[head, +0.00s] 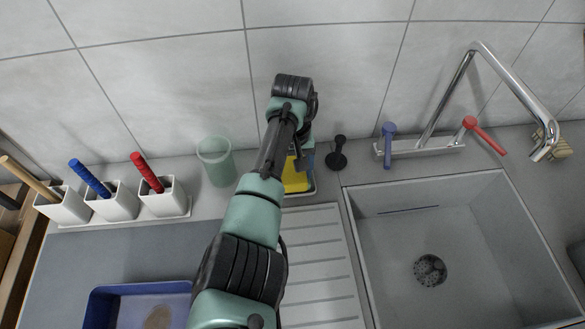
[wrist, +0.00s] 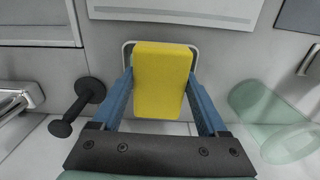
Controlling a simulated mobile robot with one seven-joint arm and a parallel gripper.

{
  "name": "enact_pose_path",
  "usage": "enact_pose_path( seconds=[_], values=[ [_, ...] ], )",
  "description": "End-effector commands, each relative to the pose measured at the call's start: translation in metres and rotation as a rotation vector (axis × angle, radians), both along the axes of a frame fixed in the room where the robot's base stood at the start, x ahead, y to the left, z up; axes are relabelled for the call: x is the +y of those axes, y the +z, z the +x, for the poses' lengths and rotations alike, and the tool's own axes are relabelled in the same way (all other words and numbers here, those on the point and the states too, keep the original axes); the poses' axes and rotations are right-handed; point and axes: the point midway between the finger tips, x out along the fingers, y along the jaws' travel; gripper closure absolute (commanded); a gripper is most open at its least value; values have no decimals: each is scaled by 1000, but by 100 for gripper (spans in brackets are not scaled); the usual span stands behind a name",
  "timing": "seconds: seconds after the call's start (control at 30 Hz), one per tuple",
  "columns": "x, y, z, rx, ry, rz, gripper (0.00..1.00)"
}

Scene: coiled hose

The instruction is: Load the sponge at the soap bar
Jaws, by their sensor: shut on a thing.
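The yellow sponge (wrist: 162,75) is upright between the two blue fingers of my gripper (wrist: 161,77), which is shut on it. In the head view the sponge (head: 294,177) shows partly behind my arm, at the back of the counter left of the sink. A small pale dish or tray (wrist: 127,50) has its rim around the sponge's far end in the wrist view. I cannot tell whether the sponge touches it. No soap bar can be clearly made out; anything under the sponge is hidden.
A green translucent cup (head: 216,160) stands left of my gripper. A black knobbed piece (head: 337,155) stands close on the right. The tap (head: 425,146) and sink (head: 450,230) are further right. White holders (head: 112,203) and a blue tub (head: 105,305) are left.

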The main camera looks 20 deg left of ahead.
Motion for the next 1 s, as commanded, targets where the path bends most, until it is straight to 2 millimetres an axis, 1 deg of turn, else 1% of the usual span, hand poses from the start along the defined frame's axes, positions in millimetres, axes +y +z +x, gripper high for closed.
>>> enact_pose_path(
  seconds=[0.83, 1.0],
  values=[
    [0, -10, 0, 0, -1, 0, 68],
    [0, -10, 0, 0, 0, 0, 68]
  ],
)
